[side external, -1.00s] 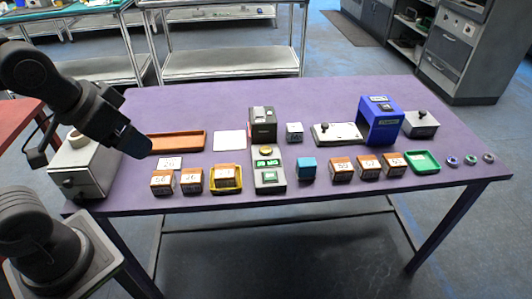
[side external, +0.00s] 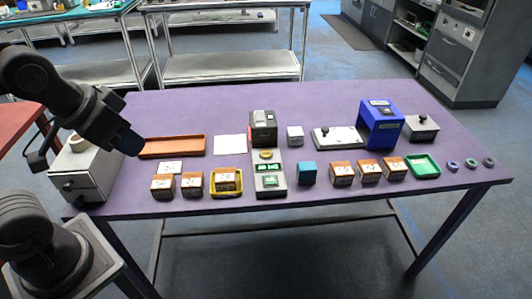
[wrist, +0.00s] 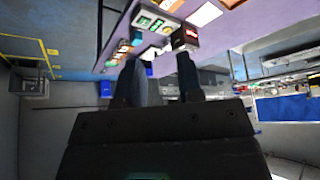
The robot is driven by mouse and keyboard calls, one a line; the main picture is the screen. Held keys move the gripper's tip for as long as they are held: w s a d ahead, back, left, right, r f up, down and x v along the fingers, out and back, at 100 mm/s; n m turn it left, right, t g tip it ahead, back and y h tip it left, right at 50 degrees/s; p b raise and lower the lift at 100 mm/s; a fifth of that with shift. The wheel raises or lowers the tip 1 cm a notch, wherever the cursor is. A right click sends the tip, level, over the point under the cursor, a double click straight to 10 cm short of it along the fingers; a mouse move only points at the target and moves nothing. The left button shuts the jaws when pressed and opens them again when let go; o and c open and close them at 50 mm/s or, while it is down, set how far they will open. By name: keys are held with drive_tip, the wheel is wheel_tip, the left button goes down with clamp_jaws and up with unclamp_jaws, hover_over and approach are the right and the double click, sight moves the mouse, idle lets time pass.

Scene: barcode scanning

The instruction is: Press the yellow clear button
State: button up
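The yellow clear button (side external: 266,155) is a round yellow cap at the far end of the grey console (side external: 270,191), which has green displays. The console also shows in the wrist view (wrist: 150,22). Just behind the button stands the black scanner (side external: 263,124), with a red lit face that also shows in the wrist view (wrist: 190,34). My gripper (side external: 130,144) is raised over the table's left end, well left of the button and touching nothing. In the wrist view its two dark fingers (wrist: 160,77) are apart with nothing between them.
An orange tray (side external: 172,154) lies below and right of my gripper. Brown labelled boxes (side external: 192,191) stand along the front, one in a yellow tray (side external: 226,194). A blue cube (side external: 307,173) is right of the console. A blue machine (side external: 380,122) stands at the right.

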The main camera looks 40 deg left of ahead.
clamp_jaws()
idle(1.0)
